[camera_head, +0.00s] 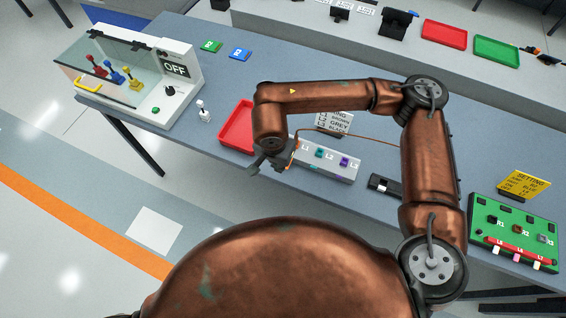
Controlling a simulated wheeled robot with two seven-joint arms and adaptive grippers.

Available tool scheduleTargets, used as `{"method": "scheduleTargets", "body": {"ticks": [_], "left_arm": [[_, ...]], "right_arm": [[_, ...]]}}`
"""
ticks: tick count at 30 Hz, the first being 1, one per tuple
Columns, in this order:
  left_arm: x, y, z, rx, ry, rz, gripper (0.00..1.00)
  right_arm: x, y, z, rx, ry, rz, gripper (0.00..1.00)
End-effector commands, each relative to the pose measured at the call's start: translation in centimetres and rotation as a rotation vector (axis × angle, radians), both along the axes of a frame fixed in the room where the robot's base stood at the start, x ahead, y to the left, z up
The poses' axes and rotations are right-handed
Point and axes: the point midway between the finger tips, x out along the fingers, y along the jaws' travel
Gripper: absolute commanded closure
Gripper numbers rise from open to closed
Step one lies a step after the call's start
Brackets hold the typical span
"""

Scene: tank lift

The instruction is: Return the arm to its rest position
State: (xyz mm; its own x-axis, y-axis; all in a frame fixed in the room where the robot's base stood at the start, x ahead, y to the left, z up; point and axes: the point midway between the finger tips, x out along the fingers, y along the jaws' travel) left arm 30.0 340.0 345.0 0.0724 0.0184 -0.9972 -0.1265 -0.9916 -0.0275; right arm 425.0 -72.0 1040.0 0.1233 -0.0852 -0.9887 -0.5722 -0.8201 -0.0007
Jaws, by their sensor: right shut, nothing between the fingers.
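My right arm, copper coloured, comes in from the right, bends at the elbow and reaches left over the grey table (215,60). My right gripper (265,170) hangs at its end, shut and empty, close to the table's front edge. It is between the red tray (233,128) and the grey block with coloured connectors (335,165). I cannot tell whether it touches anything. My left gripper is not in view.
A white box with an OFF display (175,69) and coloured levers stands at the left. A green board (515,235) and a yellow sign (524,184) are at the right. A small white bottle (203,113) stands near the front edge. Red (444,35) and green (496,50) trays lie behind.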

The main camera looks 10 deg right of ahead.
Motion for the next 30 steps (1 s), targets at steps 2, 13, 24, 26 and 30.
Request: {"method": "scheduleTargets", "body": {"ticks": [2, 13, 24, 26, 30], "left_arm": [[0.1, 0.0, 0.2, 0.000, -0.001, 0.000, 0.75], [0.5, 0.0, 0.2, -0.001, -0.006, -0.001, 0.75], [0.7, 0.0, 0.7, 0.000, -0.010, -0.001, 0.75], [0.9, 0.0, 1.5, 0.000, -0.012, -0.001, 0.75], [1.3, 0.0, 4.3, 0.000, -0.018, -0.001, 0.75]], "right_arm": [[-0.3, 0.4, 0.5, 0.000, 0.000, 0.002, 1.00], [-0.4, 0.7, 0.8, 0.000, 0.001, 0.007, 1.00], [-0.5, 0.6, 1.3, 0.000, 0.000, 0.004, 1.00], [-0.5, 0.6, 2.2, 0.000, -0.003, 0.003, 1.00], [-0.6, 0.6, 5.3, 0.000, -0.010, 0.003, 1.00]]}}
